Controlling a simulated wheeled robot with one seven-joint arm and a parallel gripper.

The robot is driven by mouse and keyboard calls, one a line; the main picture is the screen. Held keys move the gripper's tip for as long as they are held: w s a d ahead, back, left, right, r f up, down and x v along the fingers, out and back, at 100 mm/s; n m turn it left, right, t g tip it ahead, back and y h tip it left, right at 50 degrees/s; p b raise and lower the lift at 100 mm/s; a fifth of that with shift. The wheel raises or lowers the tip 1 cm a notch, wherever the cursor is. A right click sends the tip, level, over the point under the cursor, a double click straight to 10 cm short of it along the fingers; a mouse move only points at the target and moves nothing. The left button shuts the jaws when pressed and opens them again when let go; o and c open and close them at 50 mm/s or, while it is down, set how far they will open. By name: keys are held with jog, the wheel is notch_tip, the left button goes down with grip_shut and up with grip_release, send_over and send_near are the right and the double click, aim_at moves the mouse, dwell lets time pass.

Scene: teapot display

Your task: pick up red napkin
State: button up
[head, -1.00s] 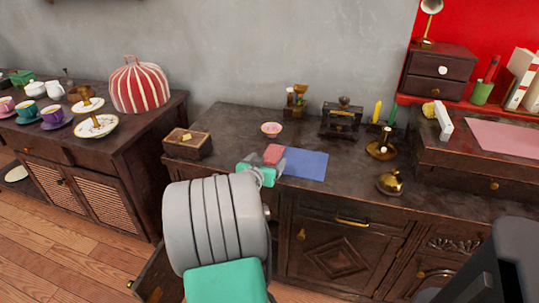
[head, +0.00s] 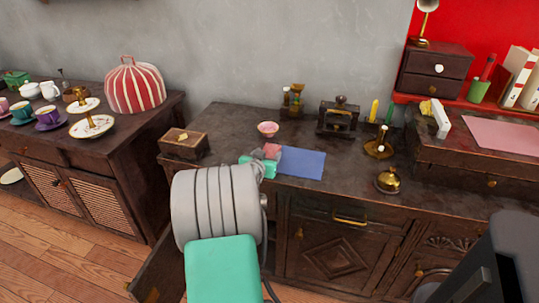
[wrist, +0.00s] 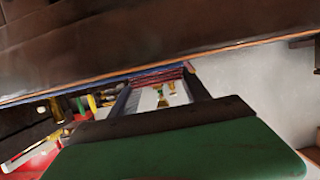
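The red napkin (head: 272,150) is a small folded pinkish-red block on the dark cabinet top, at the left edge of a blue mat (head: 304,162). My gripper (head: 267,156) is low at the near side of the napkin, its fingers far apart. In the tilted, nearly upside-down wrist view, the gripper (wrist: 160,80) has one finger at each side of the napkin (wrist: 160,75), which shows as layered red edges across the gap near the fingertips. I see no clear squeeze on it. My arm hides part of the cabinet's front edge.
A pink bowl (head: 268,129) stands behind the napkin. A wooden box (head: 184,145) is to the left. A brass bell (head: 389,180) and a candle holder (head: 378,148) stand to the right.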

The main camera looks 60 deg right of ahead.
jog(key=c, duration=0.6)
jog(key=shift+c, duration=0.2)
